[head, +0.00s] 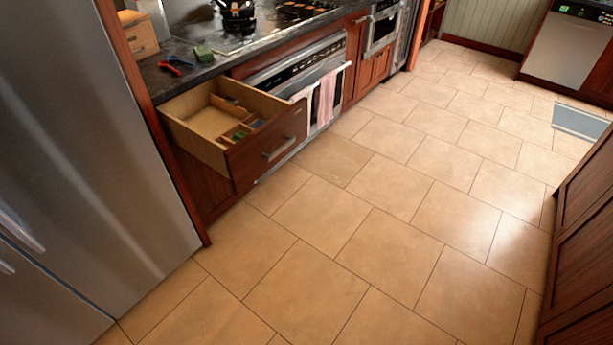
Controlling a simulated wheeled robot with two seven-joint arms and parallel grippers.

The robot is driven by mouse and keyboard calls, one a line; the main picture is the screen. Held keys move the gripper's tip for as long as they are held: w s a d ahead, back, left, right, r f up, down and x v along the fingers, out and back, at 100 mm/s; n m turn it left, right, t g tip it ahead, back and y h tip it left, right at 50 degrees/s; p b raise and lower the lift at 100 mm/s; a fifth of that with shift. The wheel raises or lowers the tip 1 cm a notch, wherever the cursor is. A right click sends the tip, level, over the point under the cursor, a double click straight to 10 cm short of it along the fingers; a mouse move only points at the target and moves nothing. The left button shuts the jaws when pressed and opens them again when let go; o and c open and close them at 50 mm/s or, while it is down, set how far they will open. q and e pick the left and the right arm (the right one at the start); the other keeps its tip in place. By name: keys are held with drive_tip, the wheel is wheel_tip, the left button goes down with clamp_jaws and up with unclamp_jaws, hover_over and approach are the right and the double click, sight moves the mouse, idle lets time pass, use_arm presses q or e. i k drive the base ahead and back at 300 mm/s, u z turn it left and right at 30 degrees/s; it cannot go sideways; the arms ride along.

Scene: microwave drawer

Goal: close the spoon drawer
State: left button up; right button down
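An open drawer (266,152) with a dark reddish wood front and a silver bar handle (279,149) sticks out from the counter, between the fridge and the oven. Its inside is light wood with dividers, and a few small items lie in the compartments. I cannot tell whether any of them is a spoon. Neither of my grippers shows in the head view.
A large steel fridge (85,130) stands at the left. The oven (300,75) beside the drawer has towels (327,98) on its handle. Red-handled tools (173,66) lie on the dark counter. Tiled floor (370,220) before the drawer is clear. Dark wood cabinets (585,235) stand at right.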

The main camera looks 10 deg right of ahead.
sight(273, 126)
drive_tip(key=z, duration=0.75)
drive_tip(key=i, duration=1.05)
drive_tip(key=u, duration=0.35)
